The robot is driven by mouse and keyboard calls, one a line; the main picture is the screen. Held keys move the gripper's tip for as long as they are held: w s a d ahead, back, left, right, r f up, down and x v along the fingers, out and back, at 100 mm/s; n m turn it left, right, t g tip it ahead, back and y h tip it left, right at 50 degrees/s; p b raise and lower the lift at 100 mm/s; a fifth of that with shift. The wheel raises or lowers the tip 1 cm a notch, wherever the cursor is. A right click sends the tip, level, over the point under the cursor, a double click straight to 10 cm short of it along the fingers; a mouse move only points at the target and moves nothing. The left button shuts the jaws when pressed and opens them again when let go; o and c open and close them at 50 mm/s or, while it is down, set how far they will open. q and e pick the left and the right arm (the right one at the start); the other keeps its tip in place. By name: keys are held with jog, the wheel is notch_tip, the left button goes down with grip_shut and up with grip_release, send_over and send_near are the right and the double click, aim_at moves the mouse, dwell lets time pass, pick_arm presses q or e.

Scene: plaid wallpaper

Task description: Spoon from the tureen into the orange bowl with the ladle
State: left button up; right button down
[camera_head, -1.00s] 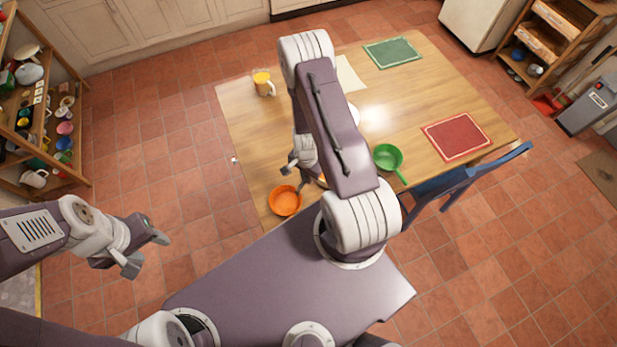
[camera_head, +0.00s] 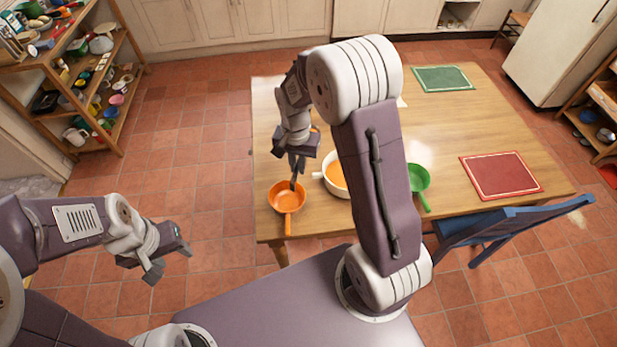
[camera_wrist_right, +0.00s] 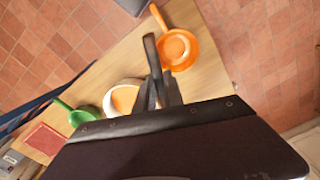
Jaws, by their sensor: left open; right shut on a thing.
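The orange bowl (camera_head: 286,202), with a handle, sits at the table's near left corner; it also shows in the right wrist view (camera_wrist_right: 184,62). The white tureen (camera_head: 318,176) with orange contents stands just right of it, partly hidden by my right arm; the wrist view shows it too (camera_wrist_right: 105,101). My right gripper (camera_head: 297,158) is shut on the dark ladle (camera_wrist_right: 152,52), above the orange bowl. The ladle's lower end (camera_head: 293,182) reaches down at the bowl; whether it holds anything I cannot tell. My left gripper (camera_head: 168,258) is open and empty, left of the table over the floor.
A green pan (camera_head: 419,178) stands right of my right arm. A red mat (camera_head: 500,175) and a green mat (camera_head: 442,78) lie farther off on the table (camera_head: 450,130). A blue chair (camera_head: 510,222) stands at the table's near right edge. Shelves stand at the left.

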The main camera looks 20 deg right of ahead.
jog(key=w+a+m+p, duration=0.5)
jog(key=w+a+m, duration=0.2)
jog(key=w+m, duration=0.35)
jog(key=s+a+f+m+p, duration=0.2)
jog(key=a+f+p, duration=0.3)
jog(key=a+f, duration=0.3)
jog(key=shift+s+a+f+m, duration=0.15)
jog(key=shift+a+f+m, duration=0.3)
jog(key=shift+a, duration=0.7)
jog(key=shift+r, duration=0.1)
